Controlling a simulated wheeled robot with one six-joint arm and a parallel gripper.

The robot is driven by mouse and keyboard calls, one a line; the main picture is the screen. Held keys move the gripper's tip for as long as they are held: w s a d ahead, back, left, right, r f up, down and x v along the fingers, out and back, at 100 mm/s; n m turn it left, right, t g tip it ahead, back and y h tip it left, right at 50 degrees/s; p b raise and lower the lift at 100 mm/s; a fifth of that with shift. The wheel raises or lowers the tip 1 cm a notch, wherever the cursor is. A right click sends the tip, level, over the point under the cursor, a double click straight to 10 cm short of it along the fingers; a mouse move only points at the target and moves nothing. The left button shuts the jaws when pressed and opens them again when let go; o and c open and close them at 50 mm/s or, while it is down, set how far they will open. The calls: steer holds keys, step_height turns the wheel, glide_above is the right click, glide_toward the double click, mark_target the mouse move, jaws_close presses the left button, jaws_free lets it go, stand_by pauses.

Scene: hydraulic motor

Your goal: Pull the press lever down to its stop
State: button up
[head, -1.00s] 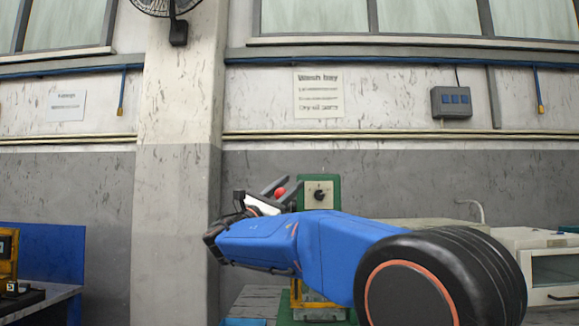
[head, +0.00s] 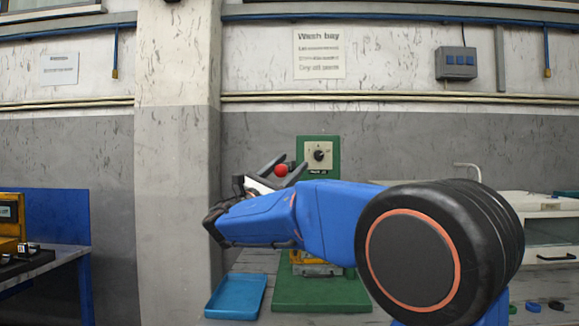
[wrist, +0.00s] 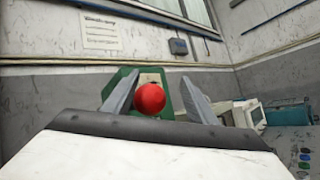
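The press (head: 304,146) is a green upright frame on a wide green base, with a dial plate on its front. The red ball knob of its lever (head: 281,170) shows left of the dial; the lever's arm is hidden. My gripper (head: 284,166) reaches in from the right with its two grey fingers apart, one on each side of the ball. In the wrist view the red ball (wrist: 149,99) sits between the spread fingers (wrist: 160,76), nearer the left one, with a clear gap on the right. I cannot tell whether the left finger touches it.
A blue tray (head: 236,297) lies left of the press base. A blue-sided bench (head: 62,222) with a yellow device stands at far left. A white cabinet (head: 550,235) is at right. My blue arm covers much of the press.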

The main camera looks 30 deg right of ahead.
steer(key=w+a+f, duration=0.1)
steer(key=a+f, duration=0.4)
steer(key=f, duration=0.3)
steer(key=w+a+f, duration=0.2)
steer(key=a+f, duration=0.4)
steer(key=f, duration=0.2)
steer(key=shift+w+a, duration=0.25)
steer(key=shift+w, duration=0.05)
stand_by(1.8)
stand_by(0.4)
